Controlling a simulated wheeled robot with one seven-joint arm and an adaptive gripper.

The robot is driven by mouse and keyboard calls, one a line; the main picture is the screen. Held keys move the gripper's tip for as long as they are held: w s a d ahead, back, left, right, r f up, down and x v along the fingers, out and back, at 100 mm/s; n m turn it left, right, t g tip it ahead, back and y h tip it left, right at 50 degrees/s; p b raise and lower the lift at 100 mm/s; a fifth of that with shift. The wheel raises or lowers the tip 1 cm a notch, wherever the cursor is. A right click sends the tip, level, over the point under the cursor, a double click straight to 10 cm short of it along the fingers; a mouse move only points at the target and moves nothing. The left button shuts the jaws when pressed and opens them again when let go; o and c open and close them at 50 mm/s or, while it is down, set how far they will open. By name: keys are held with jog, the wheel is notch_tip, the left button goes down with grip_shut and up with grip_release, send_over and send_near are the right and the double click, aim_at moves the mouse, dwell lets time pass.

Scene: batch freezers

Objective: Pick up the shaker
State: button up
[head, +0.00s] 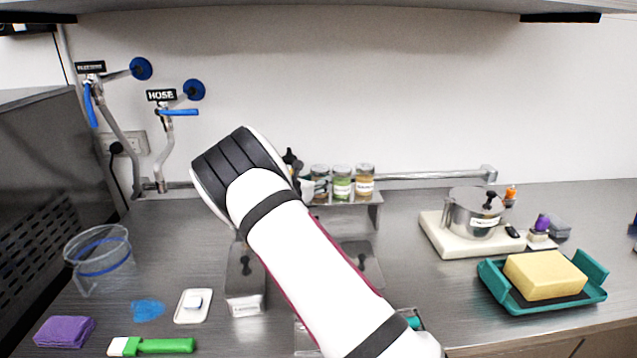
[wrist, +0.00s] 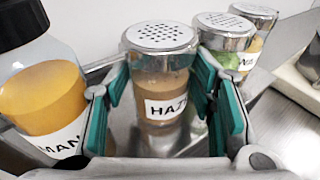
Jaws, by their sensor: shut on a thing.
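A shaker (wrist: 160,85) with a perforated metal lid, brown contents and a label starting "HAZ" stands upright between the teal fingers of my gripper (wrist: 162,100) in the wrist view. My gripper is shut on its sides. Two similar shakers, one with green contents (wrist: 226,50) and one with yellowish contents (wrist: 255,25), stand close by on the right. In the head view, the green shaker (head: 342,182) and tan shaker (head: 364,182) show on a small metal shelf (head: 350,212). My arm hides most of my gripper there.
A bottle with orange contents (wrist: 45,95) is close to the left of my gripper. A wall rail (head: 430,175) runs behind the shelf. A pot (head: 472,215) on a pale base and a teal tray (head: 575,304) with a yellow block (head: 544,275) are at right.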

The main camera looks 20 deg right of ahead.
aim_at(316, 171)
jog(key=shift+r, duration=0.1)
jog(key=shift+r, duration=0.55)
notch_tip(316, 171, up, 2)
jog(key=shift+r+b, duration=0.1)
jog(key=shift+b, duration=0.3)
jog(key=s+a+r+p, duration=0.1)
jog(key=s+a+p, duration=0.1)
jog(key=s, duration=1.3)
jog(key=shift+s+a+r, duration=0.2)
jog(key=shift+s+r, duration=0.1)
jog(key=shift+s, duration=0.1)
